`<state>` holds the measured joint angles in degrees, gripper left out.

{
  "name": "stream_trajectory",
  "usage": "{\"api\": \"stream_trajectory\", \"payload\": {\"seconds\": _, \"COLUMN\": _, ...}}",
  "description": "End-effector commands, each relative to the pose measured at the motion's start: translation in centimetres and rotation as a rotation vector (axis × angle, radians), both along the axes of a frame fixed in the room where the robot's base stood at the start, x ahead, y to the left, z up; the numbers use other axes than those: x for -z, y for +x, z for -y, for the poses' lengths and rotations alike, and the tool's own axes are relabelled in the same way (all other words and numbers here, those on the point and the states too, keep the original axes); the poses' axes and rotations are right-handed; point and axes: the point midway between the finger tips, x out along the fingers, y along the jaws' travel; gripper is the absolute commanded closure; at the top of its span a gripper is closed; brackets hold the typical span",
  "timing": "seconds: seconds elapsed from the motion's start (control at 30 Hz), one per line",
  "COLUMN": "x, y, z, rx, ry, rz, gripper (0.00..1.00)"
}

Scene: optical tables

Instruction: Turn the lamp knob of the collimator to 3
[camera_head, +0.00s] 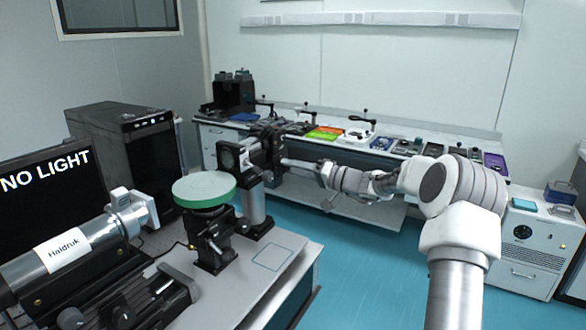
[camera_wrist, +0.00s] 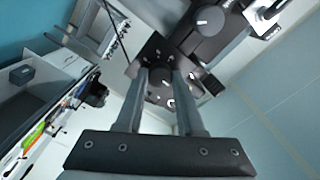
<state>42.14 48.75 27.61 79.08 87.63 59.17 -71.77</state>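The collimator's lamp knob, a small round dark knob (camera_wrist: 160,77), shows in the wrist view on a black plate, and its number marks cannot be read. My gripper (camera_wrist: 161,74) has its two grey fingers parted, with the knob between the tips. Contact between tips and knob cannot be made out. In the head view my gripper (camera_head: 287,162) reaches to a black upright housing (camera_head: 263,148) on the optical table, where the knob itself does not show. A silver tube labelled Haldruk (camera_head: 62,250) lies at the lower left. The monitor (camera_head: 45,178) reads "NO LIGHT".
A green-rimmed round disc (camera_head: 204,189) on a post stands close to the housing. A second, lighter knob (camera_wrist: 209,19) shows beyond the first. A back bench (camera_head: 460,165) holds several small devices. The blue floor (camera_head: 375,250) is open between the tables.

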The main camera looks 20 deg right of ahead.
Motion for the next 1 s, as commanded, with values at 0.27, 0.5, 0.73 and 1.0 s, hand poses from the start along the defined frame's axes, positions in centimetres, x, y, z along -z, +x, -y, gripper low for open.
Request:
{"api": "stream_trajectory", "payload": {"seconds": 0.27, "x": 0.01, "y": -0.01, "z": 0.02, "rx": 0.000, "ry": 0.000, "rz": 0.000, "gripper": 1.00}}
{"api": "stream_trajectory", "payload": {"seconds": 0.5, "x": 0.05, "y": -0.02, "z": 0.02, "rx": 0.000, "ry": 0.031, "rz": -0.029, "gripper": 1.00}}
{"api": "stream_trajectory", "payload": {"seconds": 0.73, "x": 0.07, "y": -0.03, "z": 0.00, "rx": 0.000, "ry": 0.128, "rz": -0.120, "gripper": 1.00}}
{"api": "stream_trajectory", "payload": {"seconds": 1.0, "x": 0.00, "y": -0.04, "z": 0.01, "rx": -0.001, "ry": 0.308, "rz": -0.289, "gripper": 1.00}}
